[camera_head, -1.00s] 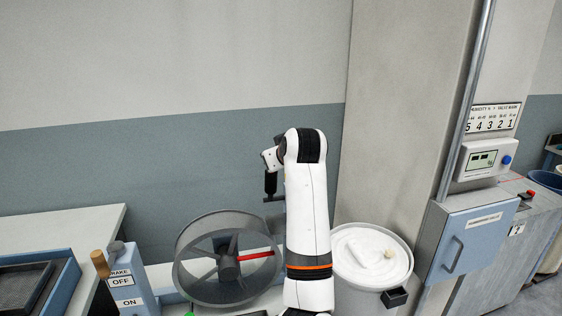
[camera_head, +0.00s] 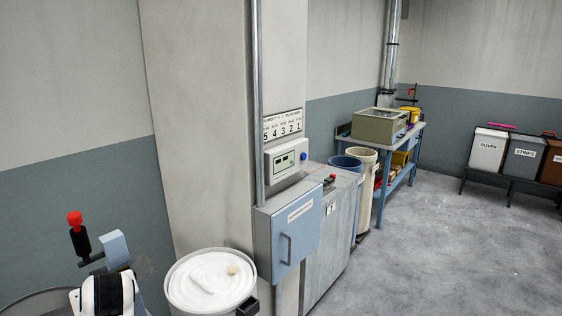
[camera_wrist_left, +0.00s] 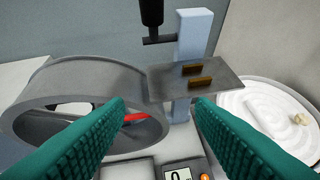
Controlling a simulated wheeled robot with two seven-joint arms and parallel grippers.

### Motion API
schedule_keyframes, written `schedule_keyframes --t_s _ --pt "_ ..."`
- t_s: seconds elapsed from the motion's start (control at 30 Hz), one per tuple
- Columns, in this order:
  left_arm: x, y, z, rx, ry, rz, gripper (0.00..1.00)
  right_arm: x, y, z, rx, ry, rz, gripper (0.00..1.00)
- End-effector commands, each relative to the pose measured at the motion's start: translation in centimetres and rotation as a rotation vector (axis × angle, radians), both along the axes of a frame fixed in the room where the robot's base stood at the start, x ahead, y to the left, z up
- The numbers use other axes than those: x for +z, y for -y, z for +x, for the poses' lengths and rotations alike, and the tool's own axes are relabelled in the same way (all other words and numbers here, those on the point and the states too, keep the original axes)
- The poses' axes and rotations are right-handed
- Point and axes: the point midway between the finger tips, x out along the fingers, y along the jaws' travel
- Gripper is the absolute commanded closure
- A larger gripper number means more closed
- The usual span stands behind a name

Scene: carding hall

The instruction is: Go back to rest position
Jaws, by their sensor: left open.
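My left gripper (camera_wrist_left: 160,104) shows in the left wrist view as two teal ribbed fingers, spread apart with nothing between them. Beyond the fingertips are a grey plate with brown blocks (camera_wrist_left: 200,84) and a light blue post (camera_wrist_left: 194,38). A grey round drum (camera_wrist_left: 85,78) with a red bar (camera_wrist_left: 136,117) lies to the left. In the head view only a white and black link of my left arm shows at the lower left; its fingers cannot be seen there. My right gripper is in neither view.
A white-filled can (camera_head: 208,282) stands at the pillar's foot. A blue cabinet (camera_head: 290,236) is beside it. A blue workbench (camera_head: 385,165) and labelled bins (camera_head: 487,150) stand farther back. Open grey floor (camera_head: 440,260) lies to the right.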

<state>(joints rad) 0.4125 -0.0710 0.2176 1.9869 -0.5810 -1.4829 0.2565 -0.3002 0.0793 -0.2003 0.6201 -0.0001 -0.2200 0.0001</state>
Motion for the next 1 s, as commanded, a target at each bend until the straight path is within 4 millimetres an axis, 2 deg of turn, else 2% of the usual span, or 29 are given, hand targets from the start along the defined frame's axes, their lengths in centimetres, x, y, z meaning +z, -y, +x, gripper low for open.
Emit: schedule_keyframes --t_s 0.03,0.1,0.2,0.3,0.4,0.53,0.87,1.0 --pt "-3.0 1.2 -2.1 -0.068 -0.065 0.014 0.5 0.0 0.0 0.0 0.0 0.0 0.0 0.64" --pt "-6.5 3.1 -4.8 -0.168 -0.145 0.016 0.5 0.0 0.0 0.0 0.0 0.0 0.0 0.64" --pt "-10.8 6.2 -9.2 -0.322 -0.259 0.003 0.5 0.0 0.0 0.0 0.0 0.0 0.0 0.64" --pt "-13.8 9.0 -13.4 -0.453 -0.352 -0.022 0.5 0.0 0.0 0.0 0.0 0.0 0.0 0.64" --pt "-15.7 11.2 -16.9 -0.553 -0.423 -0.055 0.5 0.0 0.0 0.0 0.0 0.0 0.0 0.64" --pt "-17.3 13.4 -20.7 -0.657 -0.492 -0.094 0.5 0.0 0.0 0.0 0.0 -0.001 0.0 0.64" --pt "-18.9 18.0 -29.2 -0.865 -0.626 -0.204 0.5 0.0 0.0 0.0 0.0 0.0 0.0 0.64" --pt "-22.6 18.1 -28.1 -0.863 -0.639 -0.208 0.5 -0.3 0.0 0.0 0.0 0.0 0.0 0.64"
